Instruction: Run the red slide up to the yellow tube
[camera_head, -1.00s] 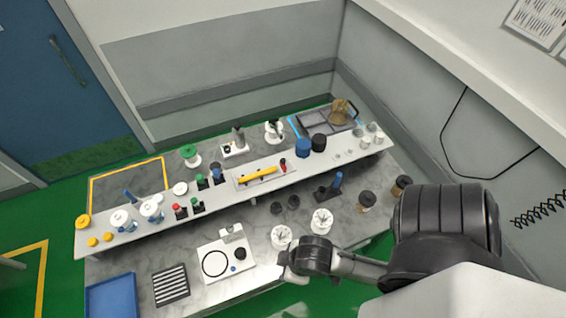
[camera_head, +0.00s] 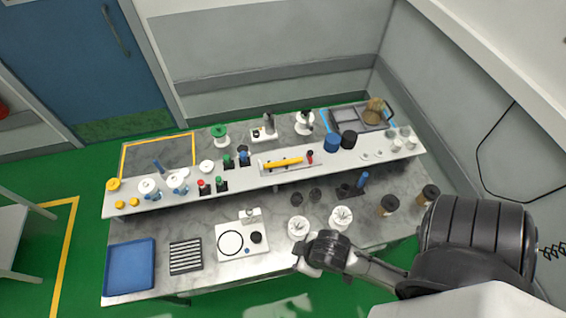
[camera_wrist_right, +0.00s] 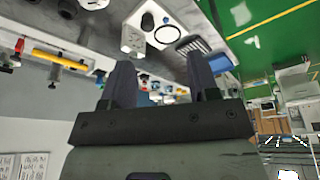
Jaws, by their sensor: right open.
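The yellow tube (camera_head: 283,162) lies on a pale flat base on the raised shelf. The small red slide (camera_head: 310,157) stands upright just right of the tube's right end, with a small gap apparent between them. In the right wrist view the yellow tube (camera_wrist_right: 60,59) lies at upper left, with the red slide (camera_wrist_right: 19,45) at its left end. My right gripper (camera_wrist_right: 160,78) is open with nothing seen between its fingers. In the head view the right arm's end (camera_head: 308,258) is over the table's front edge, well short of the slide. My left gripper is not in view.
Two white round holders (camera_head: 342,217) stand near my right arm. Dark jars (camera_head: 388,206) are to the right, and a blue-handled item (camera_head: 361,181) stands between them and the shelf. A white board with a black ring (camera_head: 231,243) and a blue tray (camera_head: 130,266) are at left.

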